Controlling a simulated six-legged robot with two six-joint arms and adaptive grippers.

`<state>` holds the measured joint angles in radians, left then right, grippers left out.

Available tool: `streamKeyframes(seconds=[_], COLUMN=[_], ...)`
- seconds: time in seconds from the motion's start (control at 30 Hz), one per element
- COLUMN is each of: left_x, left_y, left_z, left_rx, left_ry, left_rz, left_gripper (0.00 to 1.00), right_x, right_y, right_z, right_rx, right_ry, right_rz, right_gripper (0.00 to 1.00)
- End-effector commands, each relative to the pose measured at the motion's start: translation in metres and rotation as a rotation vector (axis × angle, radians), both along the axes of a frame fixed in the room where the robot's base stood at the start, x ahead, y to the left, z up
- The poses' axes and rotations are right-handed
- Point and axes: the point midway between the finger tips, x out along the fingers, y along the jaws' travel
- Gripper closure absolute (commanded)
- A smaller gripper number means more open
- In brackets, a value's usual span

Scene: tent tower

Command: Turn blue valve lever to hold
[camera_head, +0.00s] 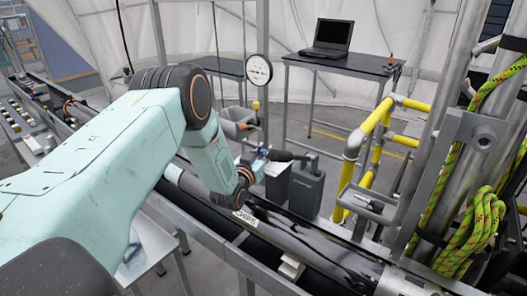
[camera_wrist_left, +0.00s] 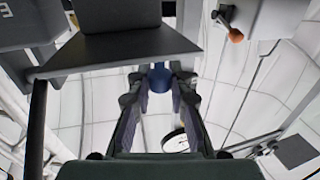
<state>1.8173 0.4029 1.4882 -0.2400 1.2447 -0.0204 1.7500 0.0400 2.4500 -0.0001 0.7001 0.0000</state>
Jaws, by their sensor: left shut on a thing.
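The blue valve lever (camera_head: 262,153) shows as a small blue patch by the valve fittings, mostly hidden behind my left gripper (camera_head: 256,162). In the left wrist view its rounded blue end (camera_wrist_left: 158,78) sits between the two fingers of the left gripper (camera_wrist_left: 158,92), which are shut on it. Which way the lever points is hard to tell. My right gripper is not in view.
A round white gauge (camera_head: 258,70) stands behind the valve. Dark grey boxes (camera_head: 306,188) are right of the gripper, and yellow pipes (camera_head: 371,125) and green rope (camera_head: 470,232) are farther right. A laptop (camera_head: 329,39) sits on a back table.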

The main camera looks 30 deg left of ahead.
Motion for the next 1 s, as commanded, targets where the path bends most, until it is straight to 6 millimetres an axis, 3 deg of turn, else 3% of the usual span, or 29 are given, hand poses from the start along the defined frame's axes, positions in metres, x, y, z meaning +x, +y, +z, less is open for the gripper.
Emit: streamKeyframes(seconds=[0.37, 1.0], left_x=[-0.001, -0.007], left_y=[-0.003, -0.022], left_z=[0.002, 0.002], left_rx=[0.001, 0.004], left_ry=[-0.006, -0.011], left_rz=[0.045, 0.418], left_gripper=[1.0, 1.0], right_x=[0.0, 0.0], right_y=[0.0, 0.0], right_z=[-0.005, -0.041], right_rx=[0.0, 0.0], right_ry=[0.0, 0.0], right_rz=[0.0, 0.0], right_gripper=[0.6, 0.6])
